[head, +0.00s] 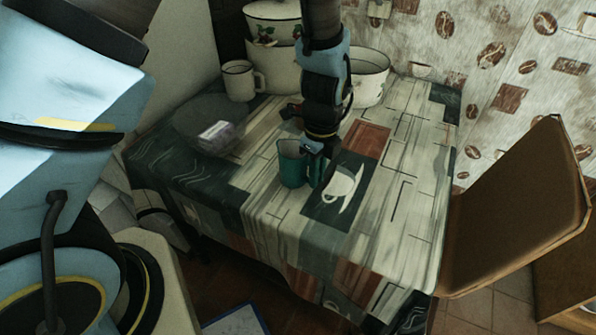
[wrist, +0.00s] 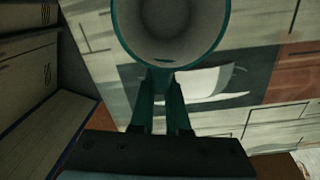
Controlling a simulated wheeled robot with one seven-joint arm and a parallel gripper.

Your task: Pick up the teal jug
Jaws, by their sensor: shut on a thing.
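The teal jug (head: 291,163) stands upright on the patterned tablecloth, near the front edge of the table in the head view. In the wrist view I look down into its pale, round opening, with the teal rim (wrist: 118,32) around it at the top of the picture. My gripper (head: 318,160) reaches down from above at the jug's right side. In the wrist view my gripper's fingers (wrist: 160,100) are shut on the jug at its near side, most likely on its handle, which they largely hide. I cannot tell whether the jug's base touches the cloth.
A white mug (head: 239,80), stacked enamel pots (head: 272,55) and a white pot (head: 368,78) stand at the back. A small pale packet (head: 216,136) lies on a dark round plate (head: 190,118) at the left. A brown chair (head: 520,215) is at the right. The table's right side is clear.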

